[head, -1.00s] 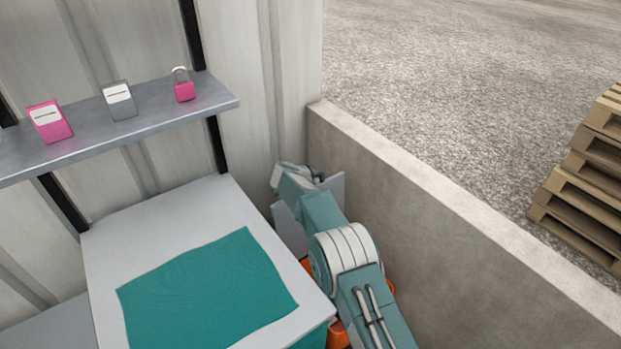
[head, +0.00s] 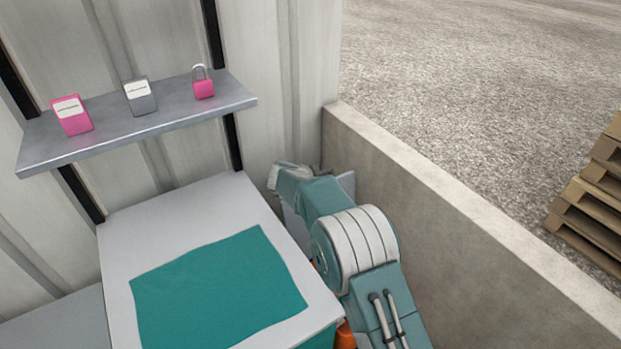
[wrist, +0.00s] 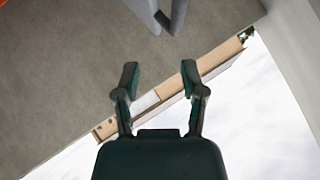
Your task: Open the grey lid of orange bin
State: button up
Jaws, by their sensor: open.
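The orange bin (head: 345,335) shows only as small orange patches beside my arm in the head view. Grey panels, apparently its lid (head: 293,226), show behind and beside my arm, with another part (head: 347,184) to the right of it. My arm hides most of the bin and lid. In the wrist view my gripper (wrist: 160,76) is open, with nothing between its fingers. Grey panel edges (wrist: 163,14) lie beyond the fingertips at the top of that view, apart from them. An orange bit shows in its top left corner.
A white box with a teal top patch (head: 225,285) stands left of my arm. A concrete wall (head: 450,215) runs close on the right. A shelf (head: 150,125) holds pink and grey items. Wooden pallets (head: 595,200) stand beyond the wall.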

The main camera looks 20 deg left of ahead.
jog(key=v, duration=0.3)
jog(key=shift+s+r, duration=0.2)
jog(key=shift+s, duration=0.1)
jog(key=w+d+r+n+t+y, duration=0.15)
jog(key=d+r, duration=0.25)
jog(key=r, duration=0.4)
jog(key=d+r+n+y, duration=0.1)
jog(key=d+r+y, duration=0.1)
jog(key=d+r, duration=0.35)
jog(key=w+d+r+n+t+y, duration=0.1)
jog(key=d+r+n+y, duration=0.15)
jog(key=r, duration=0.65)
jog(key=s+d+r+n+y, duration=0.1)
jog(key=s+d+r+n, duration=0.1)
jog(key=s+d+r, duration=0.4)
jog(key=s+d+f+n+g+h, duration=0.1)
jog(key=s+d+f+g+h, duration=0.2)
jog(key=s+d, duration=1)
jog(key=s+d+f+n+g+h, duration=0.1)
jog(key=s+d+f+g, duration=0.3)
jog(key=s+d, duration=1)
jog(key=s+f+h, duration=0.1)
jog(key=s+f, duration=0.2)
jog(key=s, duration=0.2)
jog(key=shift+d+h, duration=0.3)
jog(key=shift+h, duration=0.1)
jog(key=shift+g, duration=0.25)
dwell(0.7)
